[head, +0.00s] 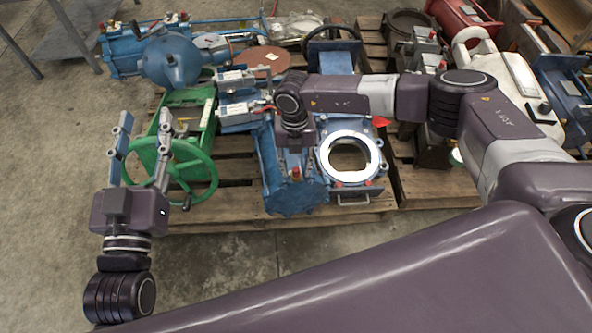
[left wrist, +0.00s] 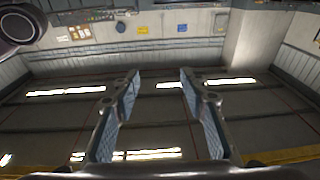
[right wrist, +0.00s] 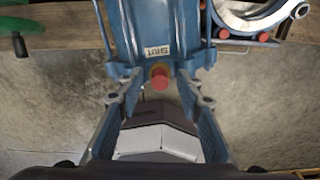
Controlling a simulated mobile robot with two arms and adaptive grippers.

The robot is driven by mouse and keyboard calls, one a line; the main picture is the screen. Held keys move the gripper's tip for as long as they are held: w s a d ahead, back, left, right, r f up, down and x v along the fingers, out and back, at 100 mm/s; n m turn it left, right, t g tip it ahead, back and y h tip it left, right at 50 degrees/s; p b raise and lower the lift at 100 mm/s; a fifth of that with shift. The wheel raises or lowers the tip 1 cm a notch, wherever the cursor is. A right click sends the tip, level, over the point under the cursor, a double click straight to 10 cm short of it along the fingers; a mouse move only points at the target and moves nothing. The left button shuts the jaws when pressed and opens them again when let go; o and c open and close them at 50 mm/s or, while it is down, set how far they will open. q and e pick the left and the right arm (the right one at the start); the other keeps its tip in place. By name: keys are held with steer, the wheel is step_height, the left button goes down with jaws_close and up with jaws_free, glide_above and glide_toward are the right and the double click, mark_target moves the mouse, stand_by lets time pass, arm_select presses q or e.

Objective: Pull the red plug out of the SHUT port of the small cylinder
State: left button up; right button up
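The small blue cylinder (head: 293,192) lies on the pallet in the head view, with a red plug (head: 295,173) on its near end. In the right wrist view the cylinder (right wrist: 152,30) carries a label reading SHUT (right wrist: 157,50), and the red plug (right wrist: 160,77) stands just below it. My right gripper (right wrist: 160,88) is open, with its fingertips on either side of the plug and apart from it. In the head view its fingers are largely hidden by my wrist. My left gripper (head: 145,150) is open and empty, raised at the left, with its fingers pointing up.
A silver-ringed blue valve body (head: 348,158) with red caps sits right beside the cylinder. A green handwheel valve (head: 190,165) is to the left. Several other parts crowd the wooden pallets (head: 235,170) behind. The concrete floor (head: 50,150) at the left is clear.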

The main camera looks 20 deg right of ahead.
arm_select(q)
steer(key=shift+f+g, duration=0.3)
steer(key=shift+f, duration=0.35)
arm_select(e)
jaws_close()
arm_select(q)
steer(key=shift+a, duration=0.1)
stand_by(0.4)
